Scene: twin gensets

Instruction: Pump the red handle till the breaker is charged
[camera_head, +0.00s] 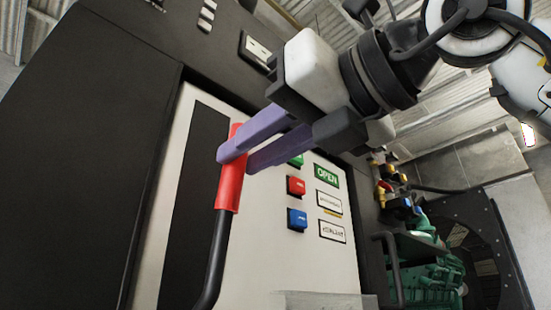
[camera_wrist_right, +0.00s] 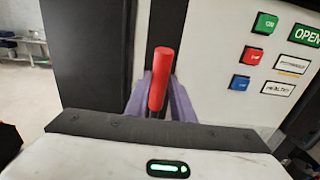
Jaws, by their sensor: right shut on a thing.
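The red handle (camera_head: 231,180) is a red grip on a black lever, standing up in front of the breaker's pale panel (camera_head: 266,250). My right gripper (camera_head: 232,160) reaches in from the upper right, its purple fingers shut on the red grip near its upper part. In the right wrist view the red handle (camera_wrist_right: 161,80) stands between the purple fingers of my right gripper (camera_wrist_right: 160,97). A green "OPEN" indicator (camera_head: 327,176) is on the panel, with two white labels below it. The lower end of the lever runs out of the picture. My left gripper does not show.
Green, red (camera_head: 296,186) and blue (camera_head: 297,219) buttons sit on the panel, right of the handle. Dark cabinet doors (camera_head: 90,150) fill the left. A green engine (camera_head: 425,275) stands at the lower right, with a black pipe beside it.

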